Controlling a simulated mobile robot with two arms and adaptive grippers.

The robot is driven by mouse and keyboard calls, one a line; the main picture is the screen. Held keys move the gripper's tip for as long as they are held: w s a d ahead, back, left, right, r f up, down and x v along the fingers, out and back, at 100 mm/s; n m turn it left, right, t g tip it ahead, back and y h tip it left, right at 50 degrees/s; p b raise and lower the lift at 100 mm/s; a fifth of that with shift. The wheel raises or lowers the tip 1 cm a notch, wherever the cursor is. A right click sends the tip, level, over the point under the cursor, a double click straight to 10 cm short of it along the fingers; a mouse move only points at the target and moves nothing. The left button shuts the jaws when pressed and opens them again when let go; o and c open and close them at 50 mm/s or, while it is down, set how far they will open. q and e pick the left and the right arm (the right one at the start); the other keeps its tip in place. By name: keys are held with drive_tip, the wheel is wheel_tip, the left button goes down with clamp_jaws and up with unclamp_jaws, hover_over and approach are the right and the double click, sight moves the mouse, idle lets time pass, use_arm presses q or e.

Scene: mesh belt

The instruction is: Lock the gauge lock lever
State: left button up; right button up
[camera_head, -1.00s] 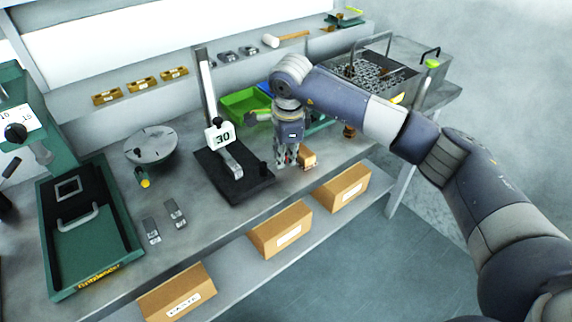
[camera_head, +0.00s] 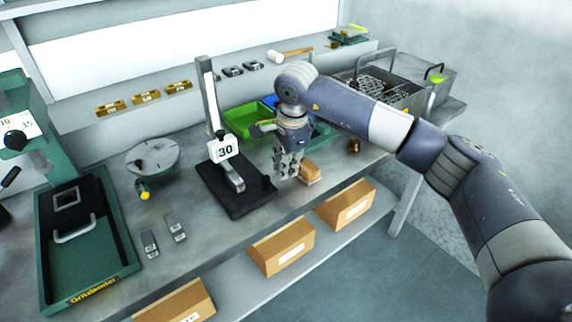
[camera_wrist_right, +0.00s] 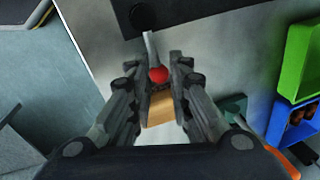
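The height gauge (camera_head: 223,150), marked 30, stands upright on a black base (camera_head: 240,198) on the bench. In the right wrist view, a grey lever with a red ball end (camera_wrist_right: 158,74) points from near the black base (camera_wrist_right: 185,12) towards my right gripper. My right gripper (camera_head: 288,172) points down just right of the base. Its fingers (camera_wrist_right: 155,82) are apart, one on each side of the red ball, with gaps visible. In the head view the fingers hide the lever. My left gripper is not in view.
A tan block (camera_head: 310,173) lies close beside my right gripper; it also shows between the fingers in the wrist view (camera_wrist_right: 160,108). A green bin (camera_head: 240,120) stands behind. A round plate (camera_head: 155,157) and green tray (camera_head: 95,245) are left. Cardboard boxes (camera_head: 282,250) sit below.

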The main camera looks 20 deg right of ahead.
drive_tip(key=shift+o, duration=1.4)
drive_tip(key=shift+r, duration=0.1)
wheel_tip(320, 180, up, 12)
drive_tip(key=s, duration=0.2)
drive_tip(key=shift+s+d+f, duration=0.15)
drive_tip(key=shift+d+f, duration=0.05)
drive_tip(key=shift+d, duration=0.05)
drive_tip(key=shift+f, duration=0.1)
